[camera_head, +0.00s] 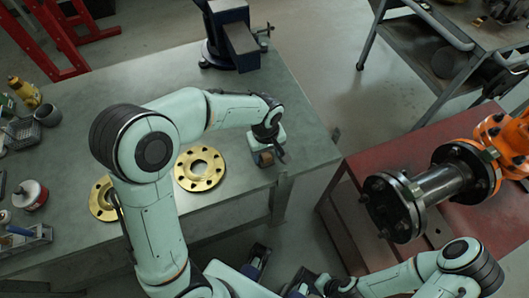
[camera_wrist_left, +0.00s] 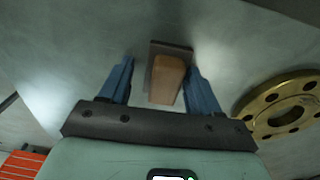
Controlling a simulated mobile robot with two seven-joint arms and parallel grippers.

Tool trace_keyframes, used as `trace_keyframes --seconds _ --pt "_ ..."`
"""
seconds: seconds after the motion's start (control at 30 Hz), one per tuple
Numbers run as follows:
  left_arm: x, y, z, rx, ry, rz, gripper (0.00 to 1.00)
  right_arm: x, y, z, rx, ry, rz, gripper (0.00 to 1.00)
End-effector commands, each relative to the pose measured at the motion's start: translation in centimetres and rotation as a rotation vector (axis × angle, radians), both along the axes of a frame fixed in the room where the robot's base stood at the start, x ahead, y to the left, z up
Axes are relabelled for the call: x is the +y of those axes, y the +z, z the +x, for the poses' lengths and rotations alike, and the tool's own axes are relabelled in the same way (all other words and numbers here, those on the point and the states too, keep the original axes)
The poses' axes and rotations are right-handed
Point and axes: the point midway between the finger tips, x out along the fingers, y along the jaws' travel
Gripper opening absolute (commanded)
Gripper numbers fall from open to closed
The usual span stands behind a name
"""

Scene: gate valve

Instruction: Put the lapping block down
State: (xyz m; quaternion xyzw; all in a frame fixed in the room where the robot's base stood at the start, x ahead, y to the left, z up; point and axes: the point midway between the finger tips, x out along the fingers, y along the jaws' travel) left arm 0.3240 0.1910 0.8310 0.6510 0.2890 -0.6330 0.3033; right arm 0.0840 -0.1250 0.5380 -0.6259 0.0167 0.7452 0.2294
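The lapping block (camera_head: 265,158) has a wooden grip on a dark flat plate. It is at the right end of the grey-green workbench. In the left wrist view its wooden grip (camera_wrist_left: 167,79) lies between the two blue fingers. My left gripper (camera_head: 272,156) is around the block; in the left wrist view its fingers (camera_wrist_left: 161,85) stand apart, with a clear gap on the left of the grip and a narrow one on the right. The plate seems to rest on the bench. My right gripper (camera_head: 279,273) is at the bottom edge, its blue fingers apart and empty.
A brass flange (camera_head: 187,181) lies left of the block; another (camera_head: 99,200) is partly behind my left arm. A vise (camera_head: 238,45) stands at the bench's back. The bench edge is close to the block.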

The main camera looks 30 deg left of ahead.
Motion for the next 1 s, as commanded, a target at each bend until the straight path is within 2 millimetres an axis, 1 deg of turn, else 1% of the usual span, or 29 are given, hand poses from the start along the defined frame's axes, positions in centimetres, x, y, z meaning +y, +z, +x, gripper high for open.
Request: trace_keyframes --seconds 0.03,0.43,0.57,0.67,0.73,1.0 --pt "0.4 -1.1 -1.0 0.038 0.001 0.01 0.73 0.0 -0.1 0.0 0.0 0.0 0.0 0.0" --pt "0.7 -1.3 -1.1 0.044 0.005 0.015 0.73 0.0 -0.1 0.0 0.0 0.0 0.0 0.0" --pt "0.7 -0.9 -1.1 0.044 0.005 0.015 0.73 0.0 0.2 0.1 -0.001 0.0 0.0 0.0" --pt "0.7 0.3 -1.0 0.043 0.005 0.016 0.73 0.0 0.9 0.2 -0.002 0.0 0.0 0.0" --pt "0.6 1.6 -0.9 0.038 0.004 0.014 0.73 0.0 0.9 0.2 -0.002 0.0 0.0 0.0" --pt "0.4 8.0 -0.7 0.028 0.001 0.01 0.73 0.0 1.9 0.5 -0.006 0.0 0.0 0.0"
